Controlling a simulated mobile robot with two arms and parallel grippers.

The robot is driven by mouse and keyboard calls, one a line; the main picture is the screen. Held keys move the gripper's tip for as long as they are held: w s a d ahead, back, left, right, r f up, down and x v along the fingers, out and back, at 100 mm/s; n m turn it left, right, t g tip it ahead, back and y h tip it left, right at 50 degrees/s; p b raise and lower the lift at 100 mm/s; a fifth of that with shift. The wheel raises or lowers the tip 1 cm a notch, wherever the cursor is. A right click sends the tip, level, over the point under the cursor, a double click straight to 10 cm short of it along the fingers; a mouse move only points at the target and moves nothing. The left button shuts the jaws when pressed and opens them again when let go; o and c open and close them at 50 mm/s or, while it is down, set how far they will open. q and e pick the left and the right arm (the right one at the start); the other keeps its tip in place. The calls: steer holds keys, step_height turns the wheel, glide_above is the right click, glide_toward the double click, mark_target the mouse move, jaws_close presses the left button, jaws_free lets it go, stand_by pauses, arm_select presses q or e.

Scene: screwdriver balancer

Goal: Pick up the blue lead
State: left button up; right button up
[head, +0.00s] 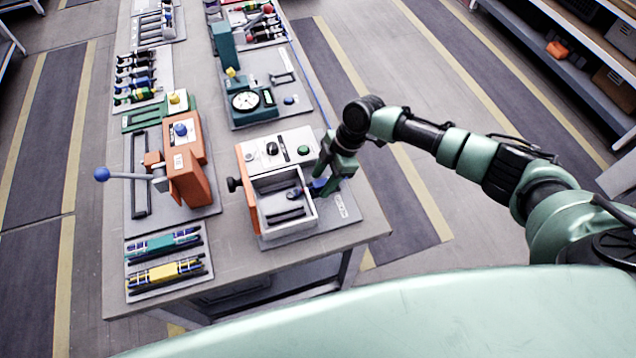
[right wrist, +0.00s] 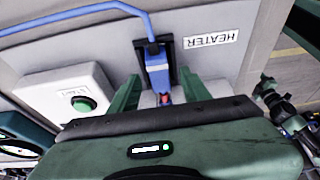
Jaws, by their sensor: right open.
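The blue lead (right wrist: 157,66) shows in the right wrist view as a blue plug with a blue cable running up and left. It sits in a black holder on a grey plate, beside a label reading HEATER. My right gripper (right wrist: 159,82) is open, with one green finger on each side of the plug's lower end; I cannot tell whether they touch it. In the head view my right gripper (head: 327,178) is at the right side of a white open box, with a bit of blue (head: 318,186) beside it. My left gripper is not in view.
The white box (head: 310,212) stands just left of my right gripper in the head view. An orange press (head: 190,175) with a blue-knobbed lever and a dial gauge station (head: 246,101) stand farther left and back. The table's right edge is close to my right gripper.

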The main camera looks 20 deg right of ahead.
jaws_close()
steer(key=shift+r, duration=0.1)
